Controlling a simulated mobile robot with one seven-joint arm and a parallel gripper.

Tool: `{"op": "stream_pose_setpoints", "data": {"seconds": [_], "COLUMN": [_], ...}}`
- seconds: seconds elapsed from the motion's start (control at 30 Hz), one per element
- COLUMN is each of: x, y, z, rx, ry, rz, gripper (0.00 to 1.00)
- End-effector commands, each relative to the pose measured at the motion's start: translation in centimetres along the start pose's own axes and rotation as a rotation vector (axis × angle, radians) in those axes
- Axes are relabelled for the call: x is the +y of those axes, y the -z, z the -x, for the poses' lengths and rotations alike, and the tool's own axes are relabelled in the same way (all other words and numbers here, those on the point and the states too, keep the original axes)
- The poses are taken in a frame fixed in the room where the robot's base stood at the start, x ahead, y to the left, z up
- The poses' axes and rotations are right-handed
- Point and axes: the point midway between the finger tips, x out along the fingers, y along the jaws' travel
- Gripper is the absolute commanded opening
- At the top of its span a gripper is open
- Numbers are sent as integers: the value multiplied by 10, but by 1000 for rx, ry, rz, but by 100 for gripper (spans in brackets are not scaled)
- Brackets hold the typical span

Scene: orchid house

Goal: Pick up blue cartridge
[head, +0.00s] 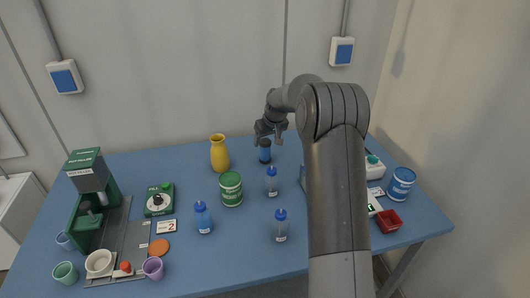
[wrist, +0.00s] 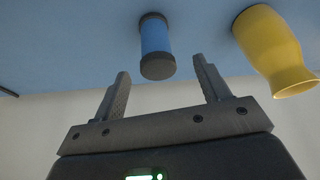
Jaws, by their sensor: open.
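The blue cartridge (head: 265,153) stands upright on the blue table near its back edge, with a dark cap on top. In the wrist view the cartridge (wrist: 156,46) shows a blue body with dark ends, just beyond the fingertips and roughly between them. My gripper (head: 268,136) is above the cartridge in the head view. In the wrist view my gripper (wrist: 163,72) has its two fingers apart, with nothing between them. I cannot tell whether any finger touches the cartridge.
A yellow vase (head: 219,154) stands to the left of the cartridge; it also shows in the wrist view (wrist: 270,50). A green can (head: 231,189) and blue-capped bottles (head: 271,182) stand nearer the front. A green machine (head: 91,200) is at the far left.

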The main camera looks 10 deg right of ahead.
Motion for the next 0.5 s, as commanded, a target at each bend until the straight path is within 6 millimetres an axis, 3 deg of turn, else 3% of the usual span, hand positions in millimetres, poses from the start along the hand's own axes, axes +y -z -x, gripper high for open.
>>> {"op": "stream_pose_setpoints", "data": {"seconds": [0.5], "x": [5], "y": [0], "z": [-67], "rx": [-1], "ry": [0], "rz": [0], "gripper": [69]}}
